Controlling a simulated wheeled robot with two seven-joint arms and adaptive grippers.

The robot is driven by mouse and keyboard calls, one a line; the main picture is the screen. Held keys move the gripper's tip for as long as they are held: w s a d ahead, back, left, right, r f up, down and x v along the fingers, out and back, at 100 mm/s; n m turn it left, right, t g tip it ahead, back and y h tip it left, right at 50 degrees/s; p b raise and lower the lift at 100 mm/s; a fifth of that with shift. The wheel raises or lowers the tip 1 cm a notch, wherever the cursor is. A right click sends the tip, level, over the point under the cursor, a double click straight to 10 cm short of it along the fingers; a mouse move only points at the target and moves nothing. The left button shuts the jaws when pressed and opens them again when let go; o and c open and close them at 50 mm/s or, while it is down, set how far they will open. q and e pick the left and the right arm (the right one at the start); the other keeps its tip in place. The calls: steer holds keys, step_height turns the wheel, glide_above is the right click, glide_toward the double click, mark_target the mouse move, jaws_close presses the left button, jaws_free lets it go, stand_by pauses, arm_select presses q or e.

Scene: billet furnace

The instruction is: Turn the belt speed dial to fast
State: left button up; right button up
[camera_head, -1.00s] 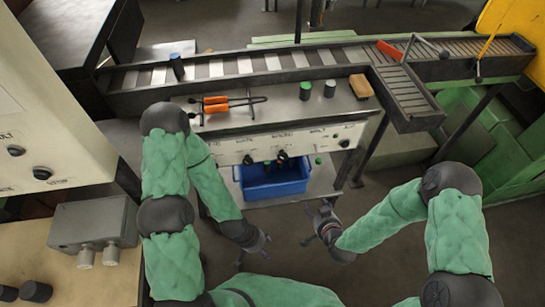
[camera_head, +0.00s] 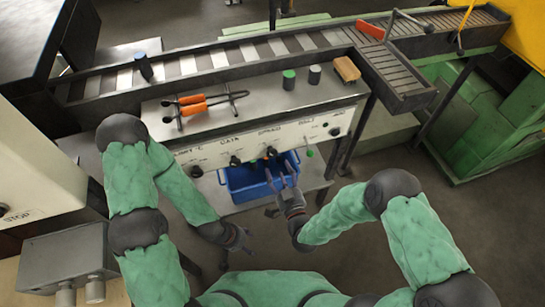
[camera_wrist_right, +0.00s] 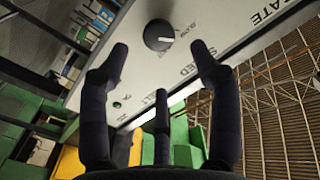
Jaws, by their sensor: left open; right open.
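The belt speed dial (camera_head: 270,152) is a black round knob on the white front panel (camera_head: 220,150). In the right wrist view the dial (camera_wrist_right: 158,35) sits beside the words SPEED and SLOW, its white mark toward the right, near SLOW. My right gripper (camera_head: 281,177) is open and empty, below and in front of the dial. In the wrist view its fingers (camera_wrist_right: 160,58) spread either side of the dial, apparently short of it. My left gripper (camera_head: 243,240) is open and empty, low in front of the bench.
Other black knobs (camera_head: 235,160) and a green button (camera_head: 309,153) share the panel. A blue bin (camera_head: 245,185) stands below it. Orange-handled tongs (camera_head: 195,105), two small cylinders (camera_head: 289,80) and a tan block (camera_head: 346,69) lie on the bench, with the conveyor (camera_head: 200,65) behind.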

mark_target(273, 155)
steer(key=b+x, duration=0.1)
steer(key=x, duration=0.6)
steer(key=shift+f, duration=0.1)
steer(key=c, duration=1.1)
